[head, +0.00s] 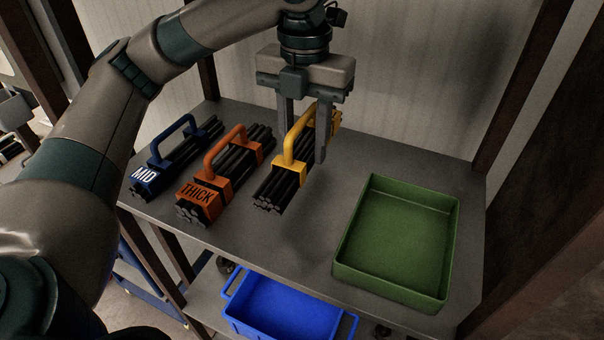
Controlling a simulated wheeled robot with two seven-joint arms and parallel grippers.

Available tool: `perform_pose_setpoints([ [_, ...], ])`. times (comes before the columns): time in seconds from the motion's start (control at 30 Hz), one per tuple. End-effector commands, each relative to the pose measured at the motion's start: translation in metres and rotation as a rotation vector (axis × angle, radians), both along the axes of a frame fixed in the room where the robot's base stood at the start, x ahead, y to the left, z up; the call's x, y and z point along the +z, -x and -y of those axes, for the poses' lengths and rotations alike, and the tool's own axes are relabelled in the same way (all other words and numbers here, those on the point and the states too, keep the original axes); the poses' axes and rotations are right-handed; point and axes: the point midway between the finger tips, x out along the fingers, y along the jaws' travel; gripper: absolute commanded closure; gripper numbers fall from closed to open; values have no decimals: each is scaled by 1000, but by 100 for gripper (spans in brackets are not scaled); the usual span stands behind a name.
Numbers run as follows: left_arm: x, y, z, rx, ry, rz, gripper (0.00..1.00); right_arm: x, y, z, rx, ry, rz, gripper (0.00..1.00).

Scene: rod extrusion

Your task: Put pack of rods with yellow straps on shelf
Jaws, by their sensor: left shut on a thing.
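The pack of black rods with yellow straps (278,190) is at the middle of the head view, with a yellow handle on top. My left gripper (304,148) comes down from above, with one finger on each side of the yellow handle, and is shut on it. The pack lies roughly level over the grey shelf top (270,262); I cannot tell whether it touches the surface. The gripper hides part of its far end. My right gripper is not in view.
An orange-strapped pack marked THICK (203,196) and a blue-strapped pack marked MID (146,178) lie to the left. An empty green tray (398,240) stands on the right. A blue bin (285,308) sits lower, below the front edge. Dark posts (520,85) flank the surface.

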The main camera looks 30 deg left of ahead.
Motion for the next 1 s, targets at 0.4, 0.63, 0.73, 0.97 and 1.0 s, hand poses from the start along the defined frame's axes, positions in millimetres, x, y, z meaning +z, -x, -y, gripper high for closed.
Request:
perform_pose_setpoints([
  [0.4, -42, 0, 0, 0, 1, 1, 99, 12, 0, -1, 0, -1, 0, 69],
  [0.63, -43, 0, 0, 0, 1, 1, 99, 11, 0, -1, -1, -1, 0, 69],
  [0.73, -45, 0, 0, 0, 0, 0, 99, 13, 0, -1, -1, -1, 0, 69],
  [0.97, -68, 1, 0, 1, 0, -2, 99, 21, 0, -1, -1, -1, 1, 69],
  [1.0, -72, 1, 0, 0, -1, -2, 99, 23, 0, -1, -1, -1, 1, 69],
])
